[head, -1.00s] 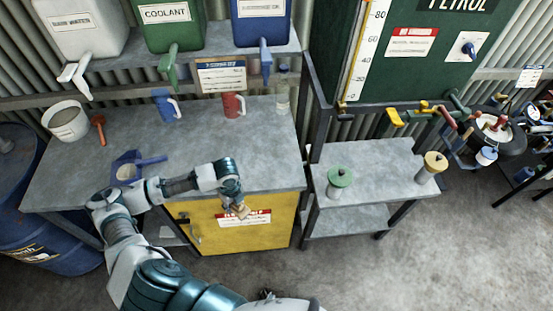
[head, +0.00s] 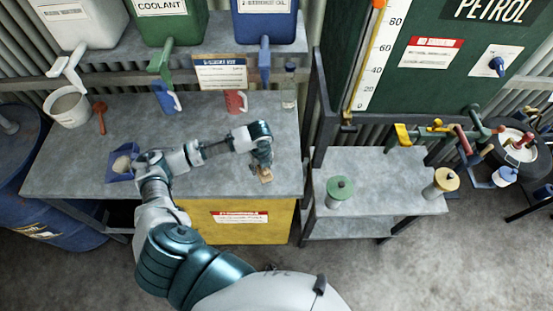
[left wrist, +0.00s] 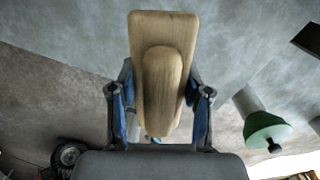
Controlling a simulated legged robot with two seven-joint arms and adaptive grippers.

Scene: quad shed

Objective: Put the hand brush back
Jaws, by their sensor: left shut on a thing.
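The hand brush has a pale wooden back and handle. It fills the upper middle of the left wrist view (left wrist: 163,70), between the two fingers. My left gripper (head: 262,163) is shut on the brush (head: 266,176), holding it in front of or over the right front part of the grey workbench (head: 225,177); I cannot tell its height. The bristles are hidden. A blue dustpan (head: 120,176) lies on the bench at the left, partly covered by my left arm. My right gripper is not in view.
A white bucket (head: 68,107), a red-handled tool (head: 101,117), a blue jug (head: 164,97), a red jug (head: 236,102) and a clear bottle (head: 289,88) stand along the bench. Dispenser taps overhang the bench.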

